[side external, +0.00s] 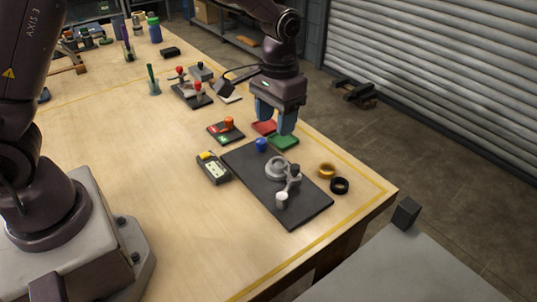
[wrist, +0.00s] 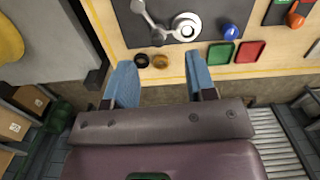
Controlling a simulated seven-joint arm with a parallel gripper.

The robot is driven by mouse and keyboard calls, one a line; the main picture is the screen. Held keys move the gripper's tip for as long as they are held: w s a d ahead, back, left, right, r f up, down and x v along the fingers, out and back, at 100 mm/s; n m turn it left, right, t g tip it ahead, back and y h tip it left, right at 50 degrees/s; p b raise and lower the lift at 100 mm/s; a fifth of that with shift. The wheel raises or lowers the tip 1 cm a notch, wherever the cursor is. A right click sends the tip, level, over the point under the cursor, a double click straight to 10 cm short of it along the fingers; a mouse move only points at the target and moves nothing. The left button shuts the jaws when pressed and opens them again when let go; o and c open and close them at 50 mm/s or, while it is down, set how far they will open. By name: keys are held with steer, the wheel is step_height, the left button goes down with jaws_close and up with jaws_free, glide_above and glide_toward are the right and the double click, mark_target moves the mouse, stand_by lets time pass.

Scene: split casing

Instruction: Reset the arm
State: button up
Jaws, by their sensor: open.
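My gripper (side external: 276,115) is open and empty, with blue fingers pointing down above the far right side of the table, over the red and green trays. In the wrist view my gripper (wrist: 160,85) shows two spread blue fingers with nothing between them. A dark mat (side external: 300,211) below holds a grey round casing part (side external: 277,168) with an arm-like piece beside it. The casing part also shows in the wrist view (wrist: 186,27). A blue knob (side external: 261,145) sits at the mat's far corner.
A red tray (side external: 264,127) and a green tray (side external: 284,142) lie under my gripper. A brass ring (side external: 327,171) and a black ring (side external: 340,186) lie right of the mat. The near table is clear.

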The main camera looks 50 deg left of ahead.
steer(key=s+a+r+t, duration=0.2)
steer(key=s+r+t, duration=0.1)
steer(key=s+r, duration=0.4)
steer(key=s+a+r+t, duration=0.3)
steer(key=s+r, duration=0.5)
steer(key=s, duration=0.6)
steer(key=shift+m, duration=0.4)
stand_by(1.2)
